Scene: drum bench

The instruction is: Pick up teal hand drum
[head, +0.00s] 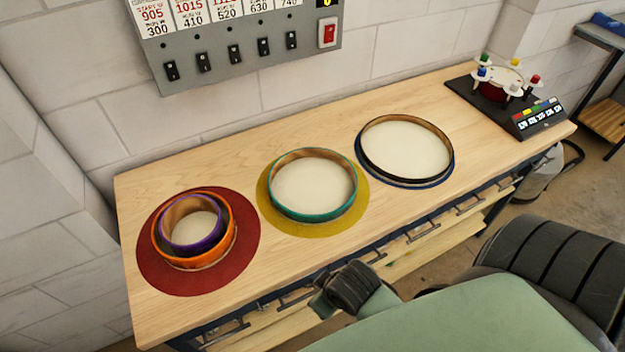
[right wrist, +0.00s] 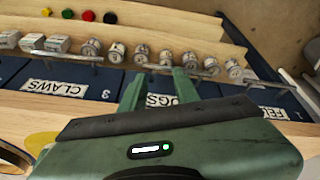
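The teal hand drum (head: 312,185) is a round frame with a pale head, lying flat on a yellow round mat (head: 275,222) in the middle of the bench. Part of a drum rim (right wrist: 14,158) and a yellow edge (right wrist: 40,143) show at the left of the right wrist view. My right gripper (right wrist: 158,92) has its two green fingers apart with nothing between them. It is in front of the drawer fronts, away from the teal drum. In the head view my green right arm comes in at the lower right. My left gripper is not in view.
On the bench (head: 225,142), an orange drum (head: 228,222) with a purple drum (head: 192,247) inside lies on a red mat (head: 165,275). A black drum (head: 452,160) lies right on a blue mat. A black device (head: 495,108) stands far right. Labelled drawers (right wrist: 70,88) line the front.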

